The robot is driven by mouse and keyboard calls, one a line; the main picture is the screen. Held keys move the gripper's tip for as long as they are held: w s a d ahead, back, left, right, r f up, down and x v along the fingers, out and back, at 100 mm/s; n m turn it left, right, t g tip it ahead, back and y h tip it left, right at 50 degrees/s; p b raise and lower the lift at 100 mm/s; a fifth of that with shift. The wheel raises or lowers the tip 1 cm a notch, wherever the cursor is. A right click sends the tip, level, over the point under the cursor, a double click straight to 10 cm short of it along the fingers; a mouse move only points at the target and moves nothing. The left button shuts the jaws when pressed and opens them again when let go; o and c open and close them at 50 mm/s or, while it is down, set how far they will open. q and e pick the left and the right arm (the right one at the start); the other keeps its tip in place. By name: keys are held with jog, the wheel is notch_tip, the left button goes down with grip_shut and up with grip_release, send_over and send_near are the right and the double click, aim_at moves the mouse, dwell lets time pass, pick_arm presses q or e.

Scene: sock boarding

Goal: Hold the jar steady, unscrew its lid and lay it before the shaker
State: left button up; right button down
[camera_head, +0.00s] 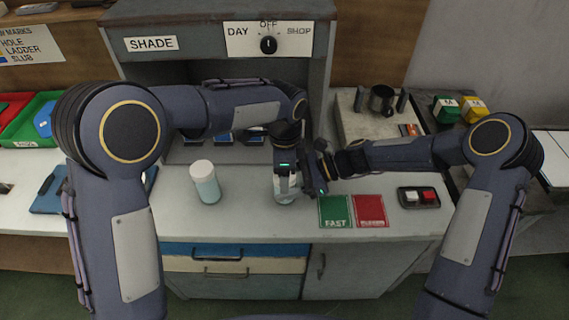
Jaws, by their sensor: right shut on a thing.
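The jar (285,198) stands upright on the light worktop (240,215), and only its lower, pale part shows. The shaker (205,183), a pale cylinder with a white top, stands upright to its left. My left gripper (284,184) points down from above the jar and covers its upper part. The lid is hidden there, and I cannot tell whether these jaws are open or shut. My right gripper (310,187) comes in from the right, close against the left one, and is shut on the jar at its side; its fingertips are partly hidden.
A green mat (334,211) and a red mat (371,211) lie right of the jar. A dark box with white and red buttons (419,197) is farther right. A dark metal cup (382,100) stands behind. The worktop before the shaker is clear.

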pick_arm(q)
jog(key=c, duration=1)
jog(key=n, duration=0.6)
jog(key=shift+n, duration=0.3)
jog(key=n, duration=0.6)
jog(key=shift+n, duration=0.3)
jog(key=shift+r, duration=0.25)
jog(key=shift+r, duration=0.95)
jog(key=shift+r, duration=2)
pick_arm(e)
jog(key=shift+c, duration=2.2)
grip_release()
